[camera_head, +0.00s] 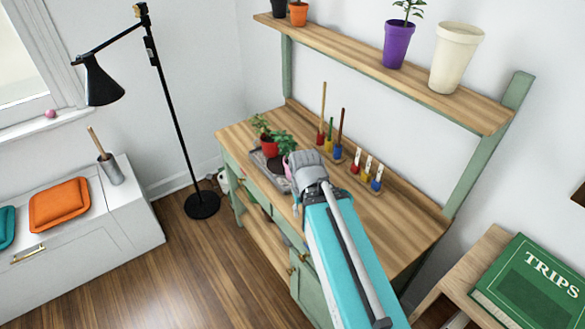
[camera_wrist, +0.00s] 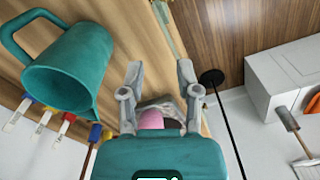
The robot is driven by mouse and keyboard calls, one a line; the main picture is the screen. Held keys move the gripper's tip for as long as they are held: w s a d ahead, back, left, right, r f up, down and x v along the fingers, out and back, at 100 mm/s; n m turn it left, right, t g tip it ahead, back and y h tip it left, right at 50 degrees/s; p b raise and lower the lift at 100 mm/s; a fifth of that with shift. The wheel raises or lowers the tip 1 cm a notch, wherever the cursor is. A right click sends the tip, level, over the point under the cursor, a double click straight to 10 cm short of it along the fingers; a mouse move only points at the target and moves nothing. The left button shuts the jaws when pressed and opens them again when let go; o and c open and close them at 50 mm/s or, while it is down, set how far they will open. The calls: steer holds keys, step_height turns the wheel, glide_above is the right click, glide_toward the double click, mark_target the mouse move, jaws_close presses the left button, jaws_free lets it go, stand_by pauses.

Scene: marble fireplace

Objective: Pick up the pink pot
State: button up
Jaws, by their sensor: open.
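The pink pot (camera_head: 287,166) shows as a small pink sliver on the wooden bench, left of my gripper (camera_head: 304,178), which hides most of it. In the wrist view a rounded pink shape (camera_wrist: 151,119), probably this pot, lies behind the base of my gripper (camera_wrist: 160,70), between the finger roots. The gripper body covers its lower part. The two grey fingers are spread apart with nothing between their tips. I cannot tell whether the gripper touches the pot.
A grey tray (camera_head: 265,178) with a plant in a red pot (camera_head: 269,147) is beside the pink pot. Colored tools (camera_head: 341,135) line the bench's back. A shelf (camera_head: 390,75) overhangs; a black lamp (camera_head: 175,110) stands left.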

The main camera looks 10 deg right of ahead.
steer(key=shift+o, duration=0.6)
steer(key=w+d+m+t+h+b, duration=0.1)
steer(key=w+m+t+h+b, duration=0.4)
steer(key=w, duration=0.6)
steer(key=w+a+r+m+t+h+b, duration=0.2)
steer(key=w+a+r+t+h, duration=0.2)
steer(key=w, duration=0.5)
steer(key=shift+w+a+t, duration=0.3)
steer(key=shift+a+t, duration=0.2)
steer(key=shift+a, duration=0.5)
steer(key=b, duration=0.3)
glide_above(286, 167)
step_height(286, 167, down, 3)
steer(key=shift+w+d+f+b, duration=0.1)
steer(key=shift+w+b, duration=0.25)
steer(key=shift+w, duration=0.1)
